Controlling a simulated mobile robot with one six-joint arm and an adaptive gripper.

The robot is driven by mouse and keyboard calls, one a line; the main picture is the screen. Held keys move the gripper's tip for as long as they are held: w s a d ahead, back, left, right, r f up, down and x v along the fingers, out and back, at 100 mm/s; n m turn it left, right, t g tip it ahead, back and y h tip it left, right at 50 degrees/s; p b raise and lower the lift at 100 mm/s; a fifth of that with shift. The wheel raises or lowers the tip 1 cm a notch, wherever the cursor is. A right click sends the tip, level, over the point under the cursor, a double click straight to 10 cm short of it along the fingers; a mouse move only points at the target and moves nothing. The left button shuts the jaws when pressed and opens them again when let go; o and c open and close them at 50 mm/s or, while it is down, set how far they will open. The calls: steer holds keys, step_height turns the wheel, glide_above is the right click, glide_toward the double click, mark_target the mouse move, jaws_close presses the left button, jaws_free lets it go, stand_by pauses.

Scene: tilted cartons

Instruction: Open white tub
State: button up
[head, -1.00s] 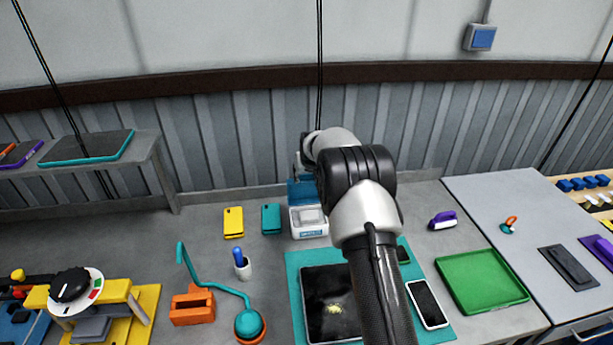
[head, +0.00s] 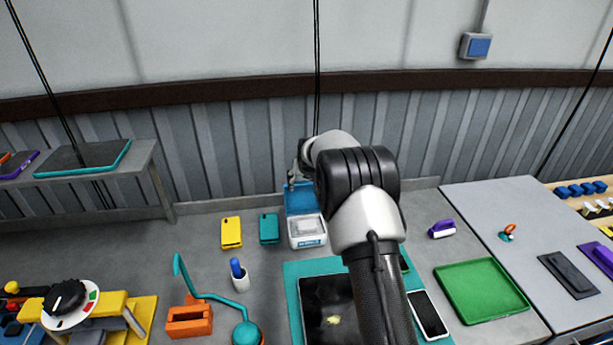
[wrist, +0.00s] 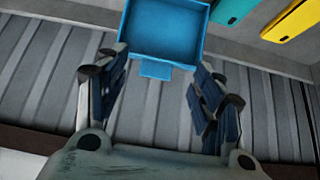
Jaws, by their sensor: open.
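The white tub (head: 307,232) stands on the bench behind the teal mat. Its blue lid (head: 301,199) is raised at the tub's back, with the tub's top uncovered. In the wrist view, the lid's rimmed inner face (wrist: 163,33) and small front tab (wrist: 155,71) show at the top centre. My gripper (wrist: 157,66) is open and empty, its two fingers spread below and to either side of the lid. I cannot tell whether a finger touches it. In the head view, my gripper (head: 293,177) is mostly hidden behind my arm, just above the lid.
A yellow case (head: 231,233) and a teal case (head: 269,229) lie left of the tub. A teal mat (head: 292,285) with a dark tablet (head: 328,303) lies in front. A green tray (head: 482,290) is at right. The corrugated wall (head: 235,155) stands close behind.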

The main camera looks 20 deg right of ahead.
steer(key=v, duration=1)
steer(key=shift+a, duration=0.1)
steer(key=s+a+r+b, duration=0.1)
steer(key=s+a+r, duration=0.2)
steer(key=s, duration=0.5)
steer(key=s+a+r+n+g+b, duration=0.1)
steer(key=s+a+r, duration=0.3)
steer(key=s, duration=0.3)
steer(key=s+a+r+b, duration=0.1)
steer(key=s+a+r, duration=0.2)
steer(key=s, duration=0.5)
steer(key=s+a+f+b, duration=0.1)
steer(key=s+a+f, duration=0.1)
steer(key=s, duration=1)
steer(key=s+a+f+n+g+y+b, duration=0.1)
steer(key=s+f, duration=0.3)
steer(key=s, duration=0.8)
steer(key=shift+s+a+f+g+b, duration=0.2)
steer(key=shift+a+f+g+b, duration=0.15)
steer(key=shift+a, duration=0.35)
